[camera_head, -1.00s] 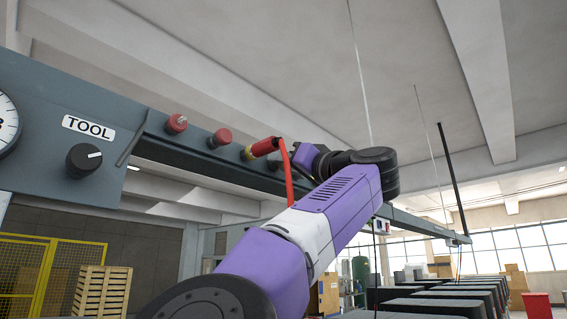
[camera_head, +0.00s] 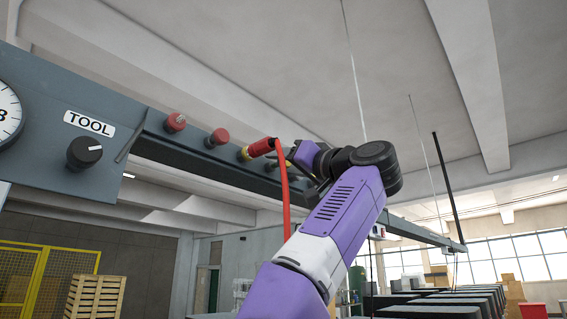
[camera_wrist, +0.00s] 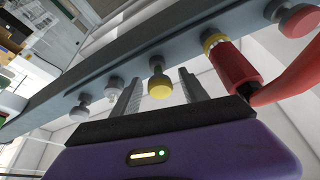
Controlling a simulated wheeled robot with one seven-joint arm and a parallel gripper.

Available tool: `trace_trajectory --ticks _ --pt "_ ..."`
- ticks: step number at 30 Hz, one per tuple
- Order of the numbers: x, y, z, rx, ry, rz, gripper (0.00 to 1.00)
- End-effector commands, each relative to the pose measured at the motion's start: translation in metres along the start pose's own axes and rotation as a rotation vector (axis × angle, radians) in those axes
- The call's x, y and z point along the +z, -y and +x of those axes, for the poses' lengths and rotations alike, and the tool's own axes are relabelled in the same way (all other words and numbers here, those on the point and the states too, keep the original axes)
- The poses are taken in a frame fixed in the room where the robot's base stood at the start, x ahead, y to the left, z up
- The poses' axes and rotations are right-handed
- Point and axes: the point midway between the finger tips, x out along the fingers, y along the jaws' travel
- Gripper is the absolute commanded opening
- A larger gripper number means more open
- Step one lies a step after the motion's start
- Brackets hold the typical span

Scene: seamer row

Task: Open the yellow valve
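My gripper (camera_wrist: 158,90) is open, with one grey finger on each side of the valve. Gaps show between the fingers and the knob in the picture.
A red connector with its hose (camera_wrist: 236,68) sits just right of the valve in the wrist view. Silver fittings (camera_wrist: 80,108) are to the left.

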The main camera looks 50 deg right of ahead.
Motion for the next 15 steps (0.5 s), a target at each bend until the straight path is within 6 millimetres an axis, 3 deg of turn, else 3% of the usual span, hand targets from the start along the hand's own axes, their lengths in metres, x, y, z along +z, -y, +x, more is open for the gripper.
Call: trace_trajectory --ticks 8,15 --pt "0.002 -0.001 -0.004 0.001 0.001 0.000 0.52" --pt "0.003 -0.002 -0.041 0.002 -0.001 -0.002 0.52"
